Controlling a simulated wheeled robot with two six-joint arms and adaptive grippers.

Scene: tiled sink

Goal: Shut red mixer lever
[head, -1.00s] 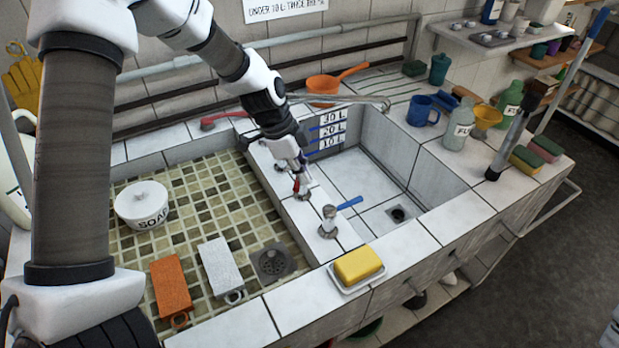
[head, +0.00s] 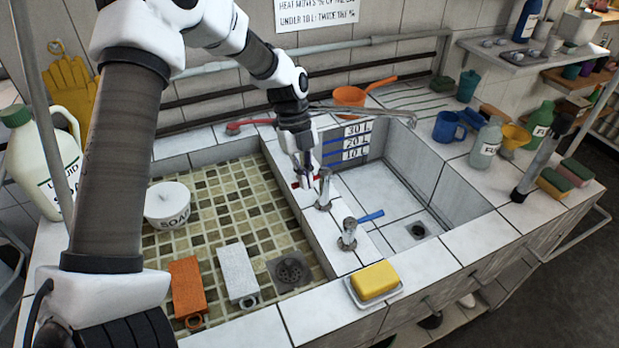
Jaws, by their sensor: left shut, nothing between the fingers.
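The red mixer lever (head: 295,184) shows as a small red piece at the left of my left gripper's fingertips. The chrome mixer body (head: 323,190) stands on the divider between the two basins, just right of the fingers. My left gripper (head: 305,183) is shut and empty, pointing down beside this mixer. Its fingers hide part of the lever, and I cannot tell whether they touch it. A second chrome mixer (head: 348,235) with a blue lever (head: 371,215) pointing right stands nearer on the divider. My right gripper is not in view.
A yellow sponge (head: 375,279) lies on a dish at the front rim. A long spout (head: 360,110) crosses the back. The right basin looks empty.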

